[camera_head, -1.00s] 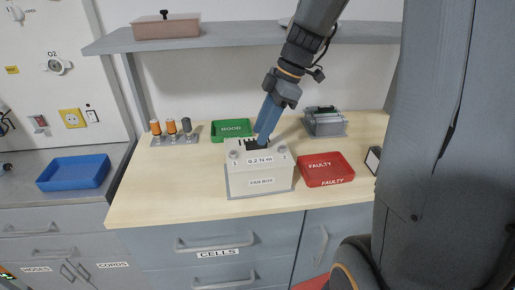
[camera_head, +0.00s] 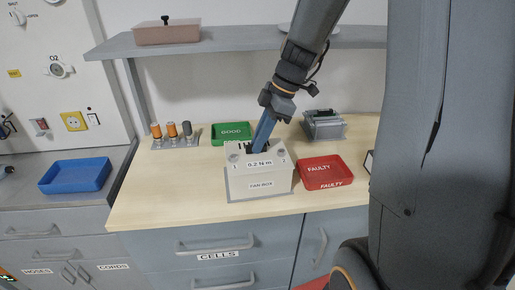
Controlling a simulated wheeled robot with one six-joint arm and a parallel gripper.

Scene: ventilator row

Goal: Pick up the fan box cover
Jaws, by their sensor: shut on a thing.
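The white fan box (camera_head: 260,187) stands upright on the wooden worktop, with a "FAN BOX" label on its front. Its cover (camera_head: 262,163) is the light upper part, marked "0.2 N m", with a round screw-like knob near each front corner, numbered 1 and 2. My gripper (camera_head: 259,149) reaches down from the upper right to the dark slotted part at the back of the cover. It is shut there on the cover. The fingertips are partly hidden, and I see no clear gap between cover and box.
A green GOOD tray (camera_head: 232,130) stands behind the box, and a red FAULTY tray (camera_head: 325,172) to its right. Several cylinders in a rack (camera_head: 175,138) stand at back left, a grey device (camera_head: 324,124) at back right. A shelf (camera_head: 240,37) hangs above. The worktop left of the box is clear.

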